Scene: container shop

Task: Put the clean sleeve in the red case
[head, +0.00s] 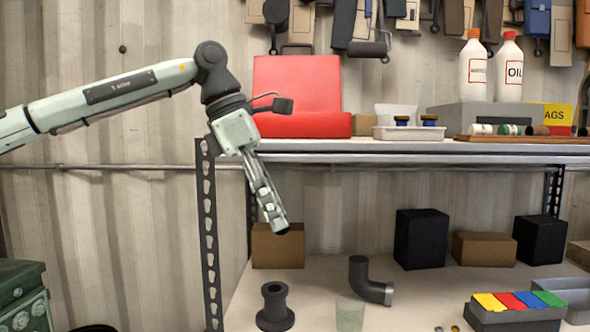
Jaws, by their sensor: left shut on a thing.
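The red case (300,82) stands open on the upper shelf, its lid raised at the back. The inside of its lower part is hidden by its front wall. My left gripper (282,229) points down in front of the shelf edge, below and left of the case. Its fingers are together on something that I cannot make out. A black flanged, sleeve-like piece (275,307) stands upright on the lower shelf, below my gripper and apart from it. I cannot tell which piece is the clean sleeve. My right gripper is not in view.
The upper shelf (385,147) also holds a white tray (408,133) and two white bottles (473,75). On the lower shelf are a cardboard box (279,247), a black elbow pipe (362,275), a translucent cup (350,314) and a colour-topped box (515,314).

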